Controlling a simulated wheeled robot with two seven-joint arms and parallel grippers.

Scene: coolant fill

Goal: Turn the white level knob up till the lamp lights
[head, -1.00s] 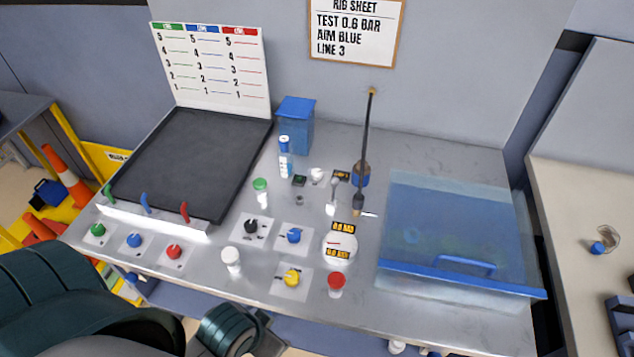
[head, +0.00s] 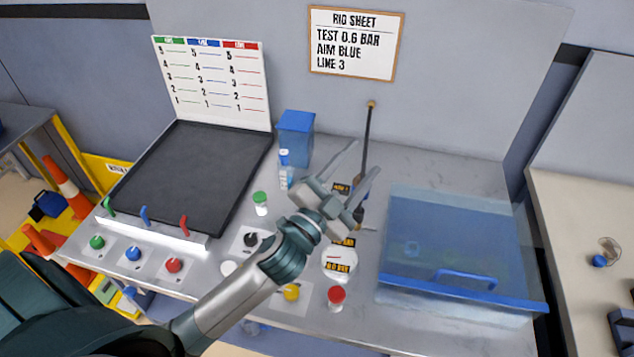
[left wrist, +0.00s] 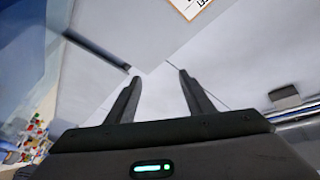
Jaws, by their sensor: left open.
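My left gripper (head: 366,157) is open and empty above the middle of the bench, its fingers pointing up and right toward the back wall. In the left wrist view its two fingers (left wrist: 159,78) stand apart with only wall behind them. A white round top (head: 228,268) shows beside my left forearm; I cannot tell whether it is the white level knob or a cap. The black knob (head: 250,239) and yellow knob (head: 291,292) show next to the arm. The small parts under the gripper are mostly hidden. No lit lamp can be made out. My right gripper is not in view.
A blue clear-lidded bin (head: 455,284) fills the bench's right. A black tray (head: 190,170) lies left, with green, blue and red knobs in front. A red-capped jar (head: 336,297), green-capped jar (head: 260,203) and round gauge (head: 339,262) stand near the arm. A thin rod (head: 367,135) rises behind.

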